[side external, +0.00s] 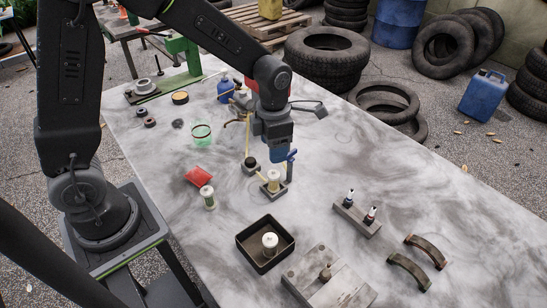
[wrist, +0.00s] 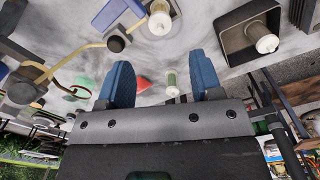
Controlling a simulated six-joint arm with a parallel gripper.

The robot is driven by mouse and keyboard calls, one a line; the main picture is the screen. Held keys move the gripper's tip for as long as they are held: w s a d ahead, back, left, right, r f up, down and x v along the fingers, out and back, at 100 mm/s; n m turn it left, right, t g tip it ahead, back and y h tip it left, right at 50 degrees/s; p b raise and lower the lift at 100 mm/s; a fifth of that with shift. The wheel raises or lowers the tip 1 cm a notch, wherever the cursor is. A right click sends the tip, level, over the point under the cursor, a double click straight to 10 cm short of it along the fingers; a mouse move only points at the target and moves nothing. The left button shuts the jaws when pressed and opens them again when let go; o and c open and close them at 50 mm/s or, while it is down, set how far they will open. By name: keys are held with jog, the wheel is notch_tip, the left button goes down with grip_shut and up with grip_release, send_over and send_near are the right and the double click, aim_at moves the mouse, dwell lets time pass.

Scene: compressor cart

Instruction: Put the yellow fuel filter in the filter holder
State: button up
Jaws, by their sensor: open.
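A pale yellow filter (side external: 272,178) with a whitish cap stands upright at a small grey holder (side external: 273,190), just below my gripper in the side view. The filter also shows at the top of the wrist view (wrist: 160,22). I cannot tell how deeply it sits in the holder. My gripper (side external: 278,158) points down above it. In the wrist view its two blue fingers (wrist: 164,82) are wide apart, with nothing between them. A green filter with pale ends (side external: 208,197) stands on the table. A whitish filter (side external: 270,242) stands in a black tray (side external: 247,258).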

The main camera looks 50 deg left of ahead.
jog(key=s+a+r+m+t, duration=0.1)
jog(key=s+r+m, duration=0.6)
jog(key=m, duration=0.8)
jog(key=s+a+r+m+t, duration=0.2)
jog(key=s+r+m, duration=0.6)
jog(key=m, duration=0.8)
jog(key=s+t, duration=0.1)
jog(key=t, duration=0.1)
jog(key=shift+s+r+m+t, duration=0.25)
jog(key=shift+s+m+t, duration=0.05)
jog(key=shift+s, duration=0.05)
jog(key=shift+o, duration=0.3)
